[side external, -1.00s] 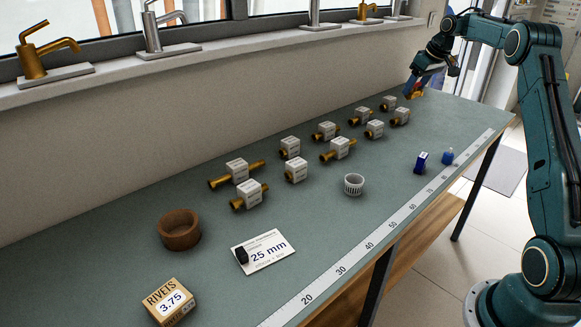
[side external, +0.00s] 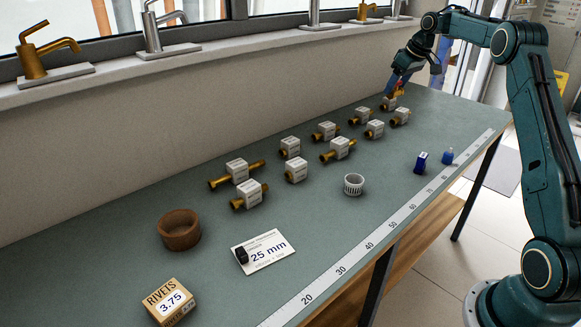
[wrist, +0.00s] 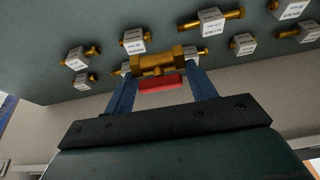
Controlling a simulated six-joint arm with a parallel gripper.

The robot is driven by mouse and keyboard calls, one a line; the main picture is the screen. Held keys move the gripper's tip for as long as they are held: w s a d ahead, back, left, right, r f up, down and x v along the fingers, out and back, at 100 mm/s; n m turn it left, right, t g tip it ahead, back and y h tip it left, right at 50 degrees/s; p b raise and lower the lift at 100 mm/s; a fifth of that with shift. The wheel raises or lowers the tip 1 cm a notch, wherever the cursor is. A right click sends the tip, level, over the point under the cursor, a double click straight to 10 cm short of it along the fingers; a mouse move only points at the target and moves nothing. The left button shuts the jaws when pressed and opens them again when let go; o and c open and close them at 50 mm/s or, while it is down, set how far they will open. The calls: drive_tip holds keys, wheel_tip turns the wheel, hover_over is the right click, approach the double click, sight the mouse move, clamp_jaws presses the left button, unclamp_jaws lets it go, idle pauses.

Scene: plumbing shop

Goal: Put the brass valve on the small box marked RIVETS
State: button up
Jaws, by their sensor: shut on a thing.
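My gripper (side external: 393,88) is at the far end of the bench, shut on the brass valve (wrist: 158,64). In the wrist view the valve lies across between the two blue fingers, with its red handle (wrist: 161,83) on the near side. In the side view the valve is small and partly hidden by the fingers, just above the farthest labelled fitting. The small box marked RIVETS (side external: 170,301), tan with a white 3.75 label, sits at the near left end of the bench, far from my gripper.
Several brass fittings with white label blocks (side external: 296,170) stand in rows along the bench. A wall and sill border the back.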

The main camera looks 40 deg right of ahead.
drive_tip(key=w+a+r+n+y, duration=0.1)
drive_tip(key=w+a+n, duration=0.25)
drive_tip(key=a, duration=0.95)
drive_tip(key=w+a+n+g+y, duration=0.15)
drive_tip(key=w+a, duration=0.25)
drive_tip(key=a, duration=0.9)
drive_tip(key=w+a+r+n+y, duration=0.1)
drive_tip(key=w+a+n, duration=0.3)
drive_tip(key=a, duration=1)
drive_tip(key=r+n+g, duration=0.1)
drive_tip(key=n+g, duration=0.2)
drive_tip(key=n, duration=0.6)
hover_over(158, 304)
drive_tip(key=d, duration=0.2)
drive_tip(key=shift+a+r+y, duration=0.1)
drive_tip(key=shift+r+y, duration=0.1)
drive_tip(key=shift+y, duration=0.35)
drive_tip(key=shift+f, duration=0.1)
drive_tip(key=shift+f, duration=9.9)
drive_tip(key=shift+f, duration=0.1)
